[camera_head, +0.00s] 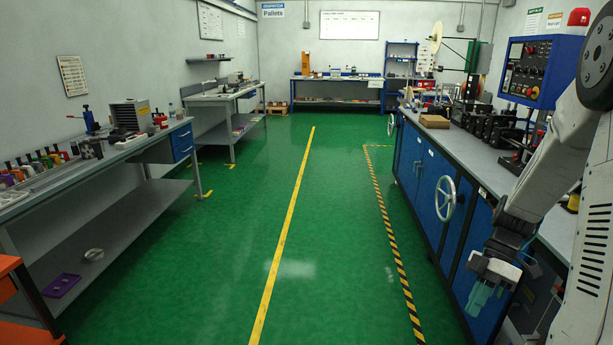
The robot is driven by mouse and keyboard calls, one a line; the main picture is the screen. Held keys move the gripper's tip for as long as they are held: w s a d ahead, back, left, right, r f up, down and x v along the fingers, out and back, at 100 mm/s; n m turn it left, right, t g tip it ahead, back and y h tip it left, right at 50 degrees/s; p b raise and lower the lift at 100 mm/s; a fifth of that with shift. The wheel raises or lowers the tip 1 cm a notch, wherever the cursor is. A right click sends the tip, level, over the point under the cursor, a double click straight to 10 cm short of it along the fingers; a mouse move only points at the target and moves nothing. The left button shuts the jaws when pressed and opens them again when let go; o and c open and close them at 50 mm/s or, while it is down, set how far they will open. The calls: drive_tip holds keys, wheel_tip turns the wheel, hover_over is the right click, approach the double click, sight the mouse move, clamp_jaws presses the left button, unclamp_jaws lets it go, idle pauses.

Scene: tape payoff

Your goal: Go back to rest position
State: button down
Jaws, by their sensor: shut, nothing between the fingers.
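My gripper (478,297) hangs at the lower right of the head view, with its teal fingers pointing down. It is shut with nothing held. It is in front of the blue-doored cabinet bench (428,178), near the cabinet's front face and below the worktop. My white arm reaches down to it from the upper right and hides part of the bench. No object sits in or touches the fingers.
The green floor (230,240) is clear between the benches, with a yellow line (285,233) along it. A handwheel (445,198) juts from the cabinet. A blue control box (540,70) stands above the bench. A grey workbench (120,160) lines the left wall.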

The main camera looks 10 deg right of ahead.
drive_tip(key=s+a+r+m+t+h, duration=0.2)
drive_tip(key=s+a+r+m+h, duration=0.1)
drive_tip(key=s+a+r+m, duration=0.4)
drive_tip(key=s+a+r+m+t+h, duration=0.3)
drive_tip(key=s+a+r+m, duration=0.3)
drive_tip(key=a+r, duration=0.5)
drive_tip(key=shift+s+a+r+m, duration=0.3)
drive_tip(key=shift+s+r+m, duration=0.1)
drive_tip(key=shift+r+m, duration=0.4)
drive_tip(key=shift+s+f, duration=0.1)
